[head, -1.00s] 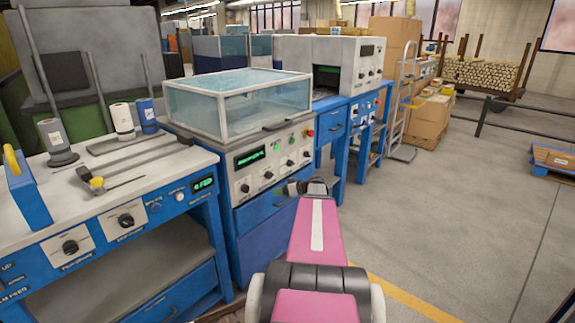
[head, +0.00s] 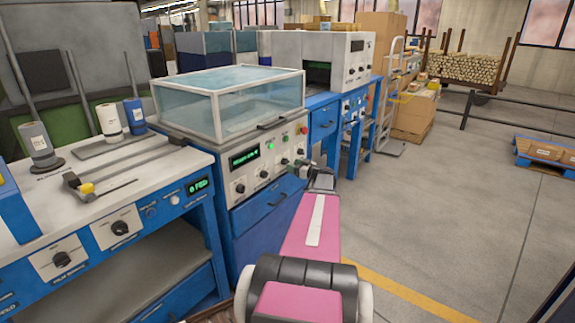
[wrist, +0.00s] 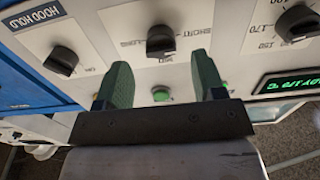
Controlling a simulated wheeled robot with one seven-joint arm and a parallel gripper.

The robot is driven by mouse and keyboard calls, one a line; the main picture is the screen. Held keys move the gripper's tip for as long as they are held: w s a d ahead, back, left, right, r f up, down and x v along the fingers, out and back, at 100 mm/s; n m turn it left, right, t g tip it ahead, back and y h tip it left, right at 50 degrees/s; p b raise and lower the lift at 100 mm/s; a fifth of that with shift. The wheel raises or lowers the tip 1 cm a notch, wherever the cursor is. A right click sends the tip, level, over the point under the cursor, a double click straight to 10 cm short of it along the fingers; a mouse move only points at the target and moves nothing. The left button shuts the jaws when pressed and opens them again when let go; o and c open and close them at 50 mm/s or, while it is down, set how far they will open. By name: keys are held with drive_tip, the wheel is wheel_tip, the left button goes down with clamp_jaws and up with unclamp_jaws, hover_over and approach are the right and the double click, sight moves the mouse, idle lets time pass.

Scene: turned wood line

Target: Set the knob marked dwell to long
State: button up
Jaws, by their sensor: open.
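A black knob (wrist: 160,41) with a ridged grip sits on a white plate in the wrist view. The marks SHORT and LONG stand on either side of it, SHORT to the picture's right and LONG to its left, upside down. The name of this knob is not readable, and I cannot tell which mark its pointer faces. My gripper (wrist: 162,80) is open and empty, its two green fingers apart just below this knob in the picture. In the head view my gripper (head: 302,170) is at the right end of the panel (head: 251,172) of the glass-hooded machine.
Another knob (wrist: 61,60) lies left, by a HOOD HOLD label (wrist: 34,16). A numbered dial (wrist: 298,23) and green display (wrist: 290,84) lie right. A green button (wrist: 161,93) shows between the fingers. Open floor (head: 440,200) lies to the right.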

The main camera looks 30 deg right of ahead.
sight(288, 162)
drive_tip(key=shift+x, duration=2.15)
drive_tip(key=c, duration=0.9)
